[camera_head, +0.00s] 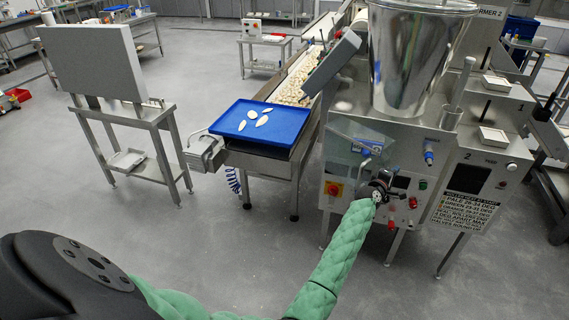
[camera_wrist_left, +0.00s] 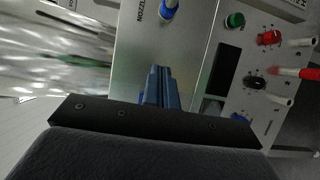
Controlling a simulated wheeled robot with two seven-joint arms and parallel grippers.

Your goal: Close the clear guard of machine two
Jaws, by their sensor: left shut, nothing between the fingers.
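Machine two is a steel unit with a large hopper (camera_head: 412,50) on top and a "2" on its front panel (camera_head: 478,180). A clear guard (camera_head: 345,140) shows as a see-through tilted panel at the left of its front, above the control knobs. A curved metal handle (camera_head: 362,168) shows near its lower edge. My left gripper (camera_head: 378,187) is in front of the machine by this handle; whether they touch is unclear. In the left wrist view its blue fingers (camera_wrist_left: 160,86) are together and empty, facing the steel front. The guard is not clearly seen there. My right gripper is out of view.
A red emergency button (camera_head: 334,189) and red levers (camera_head: 391,224) sit close to the gripper. A green button (camera_wrist_left: 235,20) shows in the wrist view. A blue tray (camera_head: 262,120) with pasta pieces lies on the conveyor's end.

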